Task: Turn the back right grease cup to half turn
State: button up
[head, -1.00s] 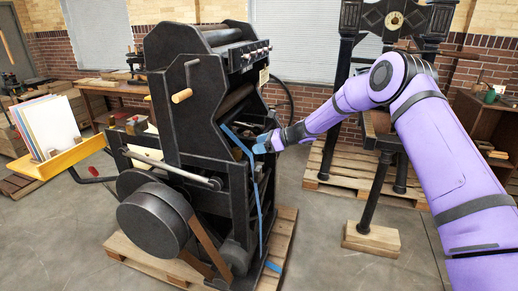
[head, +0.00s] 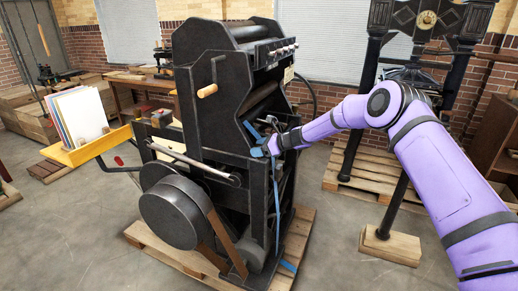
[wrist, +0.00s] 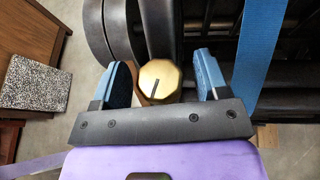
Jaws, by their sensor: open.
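The black press (head: 215,110) stands on a wooden pallet in the middle of the head view. A brass grease cup (wrist: 159,82) with a faceted rim and one dark line across its top shows in the wrist view; the line runs nearly up and down the picture. My gripper (wrist: 163,70) is open, with one blue finger on each side of the cup and gaps visible on both sides. In the head view, my gripper (head: 268,146) is at the press's right side by a blue strap, and the cup there is hidden or too small to make out.
A blue strap (wrist: 259,50) runs close to the right finger. Dark rollers or wheels (wrist: 98,28) lie beyond the left finger. A second black press (head: 375,60) stands on a pallet at the right. A yellow tray (head: 85,150) juts out left; the front floor is clear.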

jog(key=c, duration=0.9)
jog(key=shift+m+t, duration=0.3)
jog(key=shift+t, duration=0.1)
jog(key=shift+m+t, duration=0.5)
jog(key=o, duration=0.9)
